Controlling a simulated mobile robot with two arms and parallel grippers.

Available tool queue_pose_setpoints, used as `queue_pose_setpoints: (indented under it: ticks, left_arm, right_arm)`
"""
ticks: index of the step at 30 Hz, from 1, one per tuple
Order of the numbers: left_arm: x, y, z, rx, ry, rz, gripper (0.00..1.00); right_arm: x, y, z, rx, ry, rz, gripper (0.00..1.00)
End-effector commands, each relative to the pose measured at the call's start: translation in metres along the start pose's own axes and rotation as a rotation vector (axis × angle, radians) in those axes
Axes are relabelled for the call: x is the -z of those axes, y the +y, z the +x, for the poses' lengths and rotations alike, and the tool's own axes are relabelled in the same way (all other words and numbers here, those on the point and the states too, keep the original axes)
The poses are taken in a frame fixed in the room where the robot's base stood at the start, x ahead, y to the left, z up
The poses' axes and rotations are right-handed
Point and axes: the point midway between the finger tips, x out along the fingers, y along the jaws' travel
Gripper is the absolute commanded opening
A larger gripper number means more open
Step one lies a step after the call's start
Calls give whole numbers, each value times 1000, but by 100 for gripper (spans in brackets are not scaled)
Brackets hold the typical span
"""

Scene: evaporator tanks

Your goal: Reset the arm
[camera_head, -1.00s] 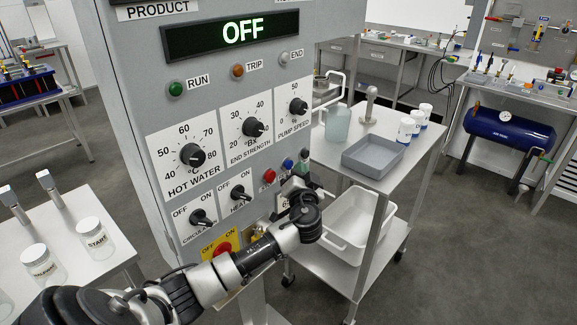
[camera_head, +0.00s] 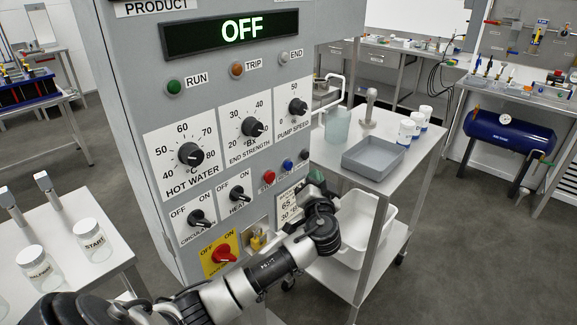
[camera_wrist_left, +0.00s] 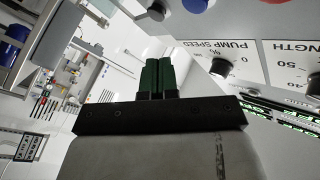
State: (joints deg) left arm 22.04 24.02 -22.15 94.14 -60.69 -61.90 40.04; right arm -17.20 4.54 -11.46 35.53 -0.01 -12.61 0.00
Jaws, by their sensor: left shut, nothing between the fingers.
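My left arm reaches in from the lower left in the head view. Its left gripper (camera_head: 314,180) is near the right edge of the grey control panel (camera_head: 190,110), by the row of buttons. In the left wrist view its green fingers (camera_wrist_left: 156,76) are together with nothing between them. The fingers stand apart from the panel, which shows with its pump speed knob (camera_wrist_left: 221,67) at the right of that view. The display (camera_head: 243,31) reads OFF. My right gripper is not in view.
A steel trolley (camera_head: 345,187) stands right of the panel, with a grey tray (camera_head: 375,158), a jug (camera_head: 337,125) and white tubs on top. A white bin (camera_head: 362,232) sits on its lower shelf. A table with labelled jars (camera_head: 92,240) stands at left. Open floor lies right of the trolley.

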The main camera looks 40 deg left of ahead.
Motion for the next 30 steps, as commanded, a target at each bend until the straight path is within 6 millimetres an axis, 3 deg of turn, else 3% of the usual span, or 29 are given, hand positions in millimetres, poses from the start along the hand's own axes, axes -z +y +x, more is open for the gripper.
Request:
queue_pose_setpoints:
  ticks: [10,14,17,22,26,30]
  left_arm:
    - [-1,1,0,-2,-2,2,0]
    - [-23,18,-3,-54,-41,37,0]
    - [-66,50,-12,-158,-114,96,0]
    - [-171,112,-53,-400,-283,205,0]
    - [-252,148,-103,-579,-411,259,0]
    - [-333,172,-171,-754,-546,285,0]
  right_arm:
    - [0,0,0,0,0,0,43]
    - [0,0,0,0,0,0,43]
    - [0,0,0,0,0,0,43]
    - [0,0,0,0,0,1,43]
    - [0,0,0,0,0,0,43]
    - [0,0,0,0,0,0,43]
